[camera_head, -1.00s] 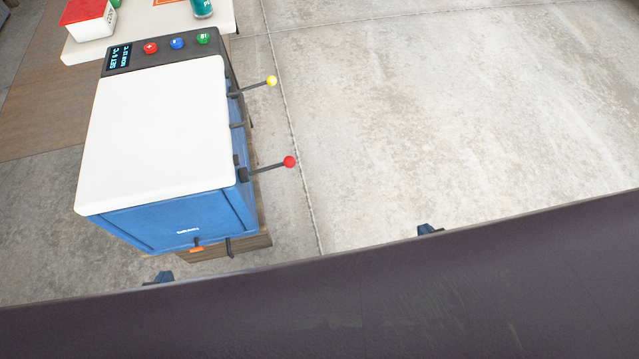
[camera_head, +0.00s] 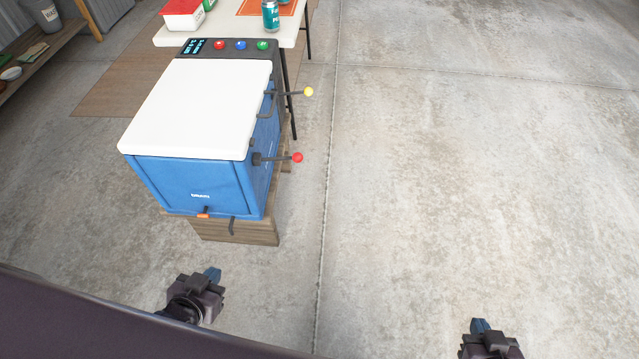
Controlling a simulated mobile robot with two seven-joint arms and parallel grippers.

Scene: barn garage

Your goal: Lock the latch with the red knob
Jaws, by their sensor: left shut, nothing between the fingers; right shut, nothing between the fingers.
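The red knob (camera_head: 298,157) is on the end of a dark latch lever (camera_head: 275,159) that sticks out to the right from the side of a blue cooler box (camera_head: 200,185) with a white lid (camera_head: 200,105). The lid lies closed on the box. A second lever with a yellow knob (camera_head: 308,92) sticks out farther back on the same side. My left gripper (camera_head: 213,275) is shut and empty, in front of the box and below it in the picture. My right gripper (camera_head: 480,326) is shut and empty at the bottom right, far from the knob.
The box stands on a wooden base (camera_head: 240,231). Its back panel has red, blue and green buttons and a display (camera_head: 196,46). Behind it is a white table (camera_head: 290,40) with a teal can (camera_head: 271,16). The concrete floor to the right is clear.

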